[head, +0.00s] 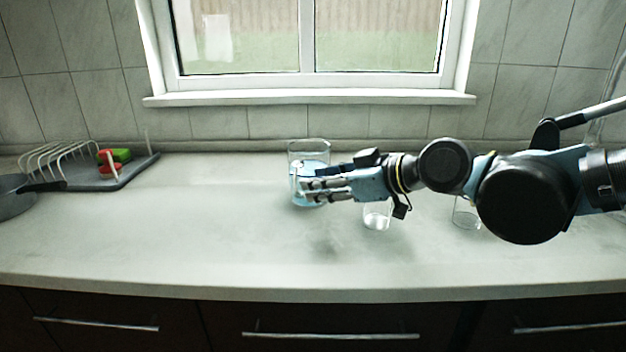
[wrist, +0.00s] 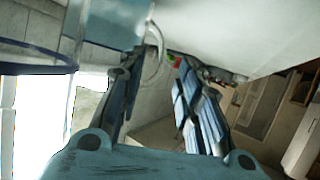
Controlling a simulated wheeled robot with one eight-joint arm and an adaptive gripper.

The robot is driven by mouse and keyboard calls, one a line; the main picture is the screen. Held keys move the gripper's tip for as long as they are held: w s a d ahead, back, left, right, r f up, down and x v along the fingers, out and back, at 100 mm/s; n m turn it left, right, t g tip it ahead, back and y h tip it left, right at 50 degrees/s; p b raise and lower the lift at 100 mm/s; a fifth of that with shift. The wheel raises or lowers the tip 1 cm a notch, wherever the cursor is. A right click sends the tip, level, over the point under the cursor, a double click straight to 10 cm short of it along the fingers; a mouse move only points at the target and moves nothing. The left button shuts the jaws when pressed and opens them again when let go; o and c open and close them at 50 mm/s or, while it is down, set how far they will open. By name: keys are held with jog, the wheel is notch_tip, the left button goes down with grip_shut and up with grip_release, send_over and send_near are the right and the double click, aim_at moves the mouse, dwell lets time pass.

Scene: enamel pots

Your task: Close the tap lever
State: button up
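I cannot make out a tap lever for certain in either view. A thin pale curved tube (head: 597,128) shows at the far right of the head view, partly behind my arm; I cannot tell whether it is a tap. My gripper (head: 304,191) points left over the counter, its fingers in front of a clear glass vessel (head: 309,148) with blue liquid. In the wrist view, my gripper (wrist: 161,65) has its two fingers apart with a gap between them. A pale curved loop (wrist: 155,66) shows between them. I cannot tell whether the fingers touch anything.
A clear glass (head: 377,217) stands below my wrist and another glass (head: 466,214) below my arm. A dish rack (head: 125,178) with red and green items and a dark pan (head: 14,186) are at left. A window stands behind.

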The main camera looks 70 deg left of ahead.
jog(key=shift+x, duration=2.6)
jog(key=shift+s+r, duration=0.1)
jog(key=shift+s, duration=0.1)
grip_shut()
